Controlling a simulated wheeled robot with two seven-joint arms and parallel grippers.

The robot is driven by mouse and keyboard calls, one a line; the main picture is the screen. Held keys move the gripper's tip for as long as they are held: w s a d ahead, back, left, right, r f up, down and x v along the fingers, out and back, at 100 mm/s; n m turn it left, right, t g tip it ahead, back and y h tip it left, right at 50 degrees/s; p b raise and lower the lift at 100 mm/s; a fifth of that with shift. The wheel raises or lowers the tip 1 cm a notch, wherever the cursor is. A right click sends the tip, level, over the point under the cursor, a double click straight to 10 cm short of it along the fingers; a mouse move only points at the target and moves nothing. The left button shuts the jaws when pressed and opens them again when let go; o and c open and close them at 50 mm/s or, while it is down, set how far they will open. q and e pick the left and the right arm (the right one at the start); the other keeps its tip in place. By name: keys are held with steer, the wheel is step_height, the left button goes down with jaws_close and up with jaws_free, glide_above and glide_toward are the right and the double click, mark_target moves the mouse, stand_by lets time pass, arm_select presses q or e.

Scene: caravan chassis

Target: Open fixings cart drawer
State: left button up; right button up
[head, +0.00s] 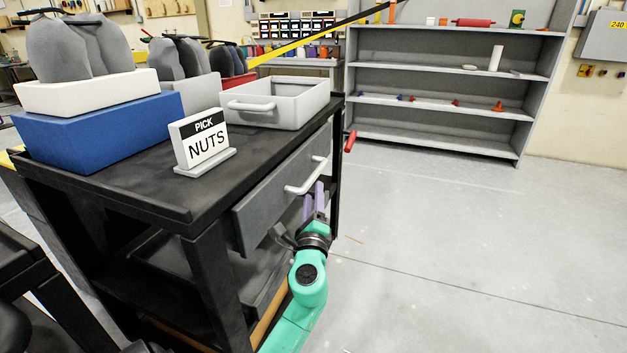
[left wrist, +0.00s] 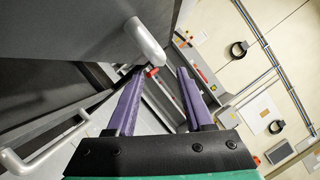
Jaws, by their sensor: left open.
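The black fixings cart (head: 130,190) stands at the left in the head view. Its grey drawer (head: 262,205) faces right, with a pale bar handle (head: 308,178) across its front. Contact is not visible. My right gripper is not in view.
On the cart top are a "PICK NUTS" sign (head: 203,140), a blue bin (head: 95,130) and a light grey tray (head: 275,103) with a handle. A grey shelf unit (head: 440,82) stands at the back. The floor (head: 450,240) right of the cart is clear.

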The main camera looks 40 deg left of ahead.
mark_target(314, 179)
arm_select(q)
steer(key=x, duration=0.7)
steer(key=shift+s+r, duration=0.1)
steer(key=shift+s, duration=0.05)
jaws_close()
stand_by(1.0)
